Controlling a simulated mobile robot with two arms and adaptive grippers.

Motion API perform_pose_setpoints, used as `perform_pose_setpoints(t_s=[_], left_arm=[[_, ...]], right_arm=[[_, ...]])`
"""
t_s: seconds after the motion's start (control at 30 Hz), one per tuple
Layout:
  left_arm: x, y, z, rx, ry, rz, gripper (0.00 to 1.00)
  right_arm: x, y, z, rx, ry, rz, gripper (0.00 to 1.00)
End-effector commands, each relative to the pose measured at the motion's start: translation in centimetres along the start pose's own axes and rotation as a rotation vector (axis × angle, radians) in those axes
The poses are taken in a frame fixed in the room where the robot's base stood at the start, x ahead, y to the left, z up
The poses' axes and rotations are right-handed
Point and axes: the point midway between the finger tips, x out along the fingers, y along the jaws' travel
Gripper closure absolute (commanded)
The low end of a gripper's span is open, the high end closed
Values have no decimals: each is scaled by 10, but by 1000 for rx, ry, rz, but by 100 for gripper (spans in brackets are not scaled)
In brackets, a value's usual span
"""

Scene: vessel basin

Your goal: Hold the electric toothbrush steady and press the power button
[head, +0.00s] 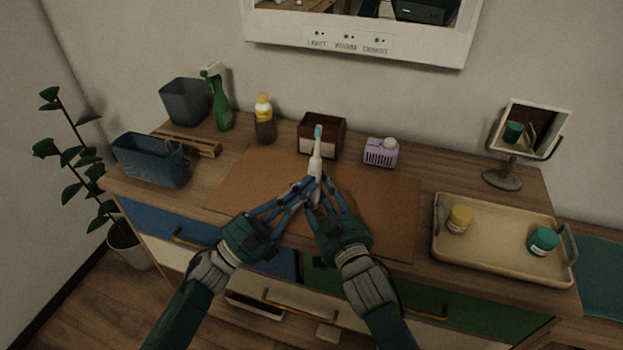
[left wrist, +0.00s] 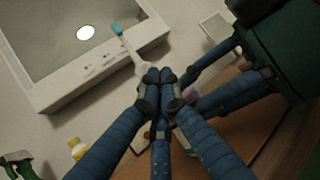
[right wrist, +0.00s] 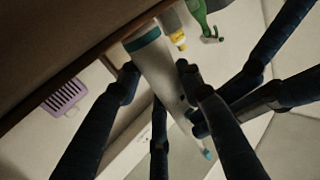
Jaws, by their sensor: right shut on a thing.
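The white electric toothbrush (head: 316,163), with a teal brush head, stands roughly upright above the brown mat near the middle of the dresser. My right gripper (head: 323,198) has its fingers around the lower handle and is shut on it. In the right wrist view the toothbrush handle (right wrist: 150,62) lies between the fingers, with a teal band at its base. My left gripper (head: 307,187) is at the left side of the handle, its fingertips together. In the left wrist view the fingertips (left wrist: 158,82) meet in front of the handle. The power button is not clearly seen; contact with it cannot be told.
A brown mat (head: 245,193) covers the dresser's middle. Behind are a wooden box (head: 335,124), a lilac basket (head: 381,153), a yellow-capped bottle (head: 264,122) and a green spray bottle (head: 220,106). Bins stand left. A tray (head: 485,257) with two jars and a mirror (head: 531,128) stand right.

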Motion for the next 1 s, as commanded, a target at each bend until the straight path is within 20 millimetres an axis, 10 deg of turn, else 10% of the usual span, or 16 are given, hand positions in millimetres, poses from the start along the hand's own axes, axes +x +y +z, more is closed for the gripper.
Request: perform_pose_setpoints(t_s=[1.0], left_arm=[[-14, -9, 9, 0, 2, 1, 100]], right_arm=[[0, 0, -1, 0, 2, -1, 93]])
